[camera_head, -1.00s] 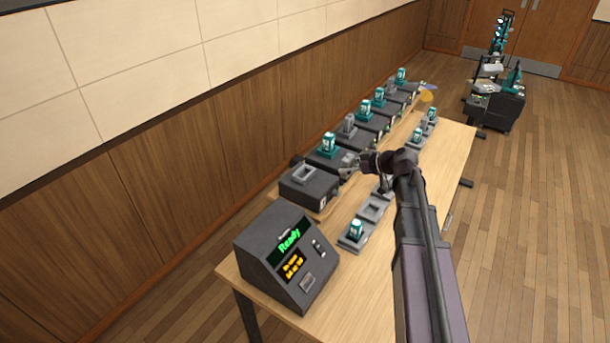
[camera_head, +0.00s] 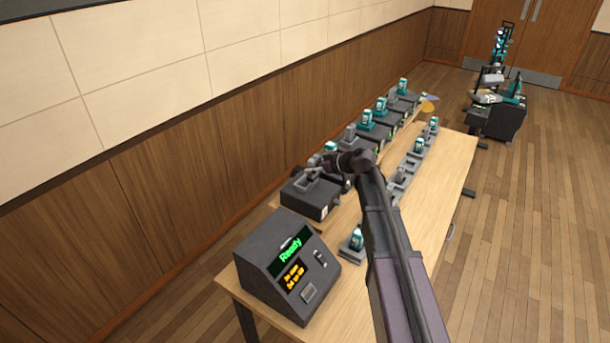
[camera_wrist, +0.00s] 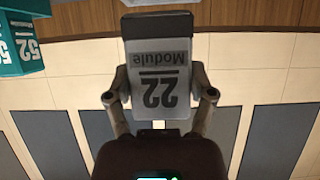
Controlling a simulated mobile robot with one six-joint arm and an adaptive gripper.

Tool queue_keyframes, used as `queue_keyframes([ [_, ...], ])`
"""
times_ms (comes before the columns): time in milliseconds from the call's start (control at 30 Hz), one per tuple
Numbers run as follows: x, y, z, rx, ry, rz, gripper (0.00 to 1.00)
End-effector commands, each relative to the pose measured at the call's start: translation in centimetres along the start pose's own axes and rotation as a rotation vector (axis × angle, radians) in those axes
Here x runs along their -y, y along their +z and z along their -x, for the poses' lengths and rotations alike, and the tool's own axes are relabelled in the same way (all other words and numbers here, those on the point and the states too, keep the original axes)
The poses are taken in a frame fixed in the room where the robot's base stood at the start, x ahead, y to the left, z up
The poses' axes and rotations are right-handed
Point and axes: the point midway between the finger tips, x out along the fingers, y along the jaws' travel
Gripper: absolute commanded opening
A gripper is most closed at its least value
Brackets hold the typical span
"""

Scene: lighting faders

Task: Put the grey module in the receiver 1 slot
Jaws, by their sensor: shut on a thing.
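The grey module (camera_wrist: 160,62), marked "22 Module" and upside down in the wrist view, is held between the two fingers of my gripper (camera_wrist: 163,98). In the head view my gripper (camera_head: 318,173) is over the nearest dark receiver box (camera_head: 310,200), at the near end of the back row. The number on the box is too small to read. I cannot tell whether the module touches the slot.
Behind that box stand more receivers with teal modules (camera_head: 366,118) and a grey one. A front row of holders has a teal module (camera_head: 356,240) at its near end. A console (camera_head: 285,262) reading "Ready" is at the near left. The table (camera_head: 455,165) is bare along its right edge.

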Motion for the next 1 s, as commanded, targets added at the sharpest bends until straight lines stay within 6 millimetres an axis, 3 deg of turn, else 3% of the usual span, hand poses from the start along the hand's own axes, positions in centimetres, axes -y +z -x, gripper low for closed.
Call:
queue_keyframes([
  [133,0.1,-0.6,-1.4,0.000,-0.001,-0.001,0.21],
  [567,0.1,-0.7,-1.6,0.000,0.001,-0.001,0.21],
  [767,0.2,-1.2,-3.0,0.000,0.000,0.001,0.21],
  [1000,0.2,1.0,-3.9,0.000,0.002,-0.001,0.21],
])
